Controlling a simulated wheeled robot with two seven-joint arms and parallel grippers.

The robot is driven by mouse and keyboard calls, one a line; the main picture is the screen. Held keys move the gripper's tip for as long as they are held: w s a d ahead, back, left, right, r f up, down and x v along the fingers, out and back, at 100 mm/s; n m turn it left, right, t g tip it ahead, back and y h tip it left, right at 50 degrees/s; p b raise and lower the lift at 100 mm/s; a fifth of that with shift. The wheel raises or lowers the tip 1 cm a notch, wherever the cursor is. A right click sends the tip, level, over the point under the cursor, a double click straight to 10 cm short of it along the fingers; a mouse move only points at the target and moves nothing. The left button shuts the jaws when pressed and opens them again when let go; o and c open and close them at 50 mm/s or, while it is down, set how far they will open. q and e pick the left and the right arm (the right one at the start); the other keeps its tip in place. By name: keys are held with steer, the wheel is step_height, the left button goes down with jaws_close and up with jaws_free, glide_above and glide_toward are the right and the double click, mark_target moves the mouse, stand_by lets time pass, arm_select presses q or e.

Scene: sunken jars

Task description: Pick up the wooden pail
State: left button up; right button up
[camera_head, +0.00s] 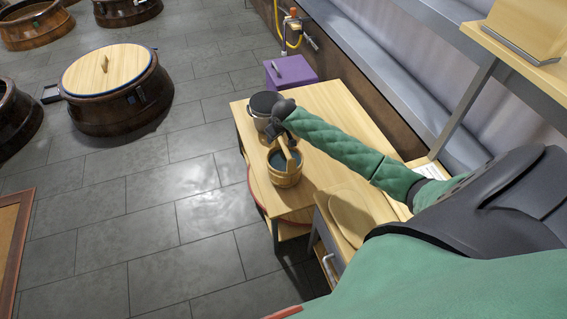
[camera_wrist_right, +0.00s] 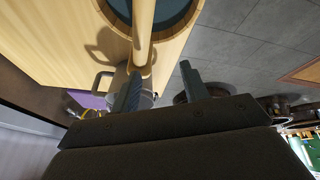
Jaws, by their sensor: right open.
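The wooden pail (camera_head: 285,178) stands upright on the light wooden table, with dark contents or a dark interior and an upright wooden handle. In the right wrist view the pail (camera_wrist_right: 122,14) is at the top, its handle (camera_wrist_right: 143,40) running down towards the fingers. My right gripper (camera_head: 274,138) is just beside the top of the handle, at the pail's far side. Its two fingers (camera_wrist_right: 160,72) are apart, with nothing clearly held between them. The handle's end is close to the left finger; whether they touch is unclear. My left gripper is in neither view.
A grey pot with a dark top (camera_head: 262,104) stands close behind the pail on the table (camera_head: 335,100). A purple box (camera_head: 290,71) is beyond the table. A round wooden board (camera_head: 350,215) lies nearer. A large lidded jar (camera_head: 115,105) is sunk in the tiled floor.

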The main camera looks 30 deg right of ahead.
mark_target(285, 146)
steer(key=s+d+m+g+y, duration=0.1)
steer(key=m+g, duration=0.1)
steer(key=s+d+m+g+y, duration=0.1)
steer(key=s+d+m, duration=0.1)
steer(key=shift+s+g, duration=0.3)
steer(key=shift+g, duration=0.1)
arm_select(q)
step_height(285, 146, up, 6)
arm_select(e)
steer(key=shift+s+f+m+y, duration=0.15)
steer(key=shift+m+y, duration=0.15)
steer(key=shift+x, duration=1.3)
steer(key=p+x, duration=0.2)
steer(key=x, duration=0.2)
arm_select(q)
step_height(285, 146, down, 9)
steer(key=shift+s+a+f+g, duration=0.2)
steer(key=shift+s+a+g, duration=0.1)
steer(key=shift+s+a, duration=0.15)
arm_select(e)
steer(key=shift+a+f, duration=0.1)
steer(key=shift+f, duration=0.4)
jaws_close()
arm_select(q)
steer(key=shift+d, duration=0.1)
arm_select(e)
steer(key=shift+r, duration=0.1)
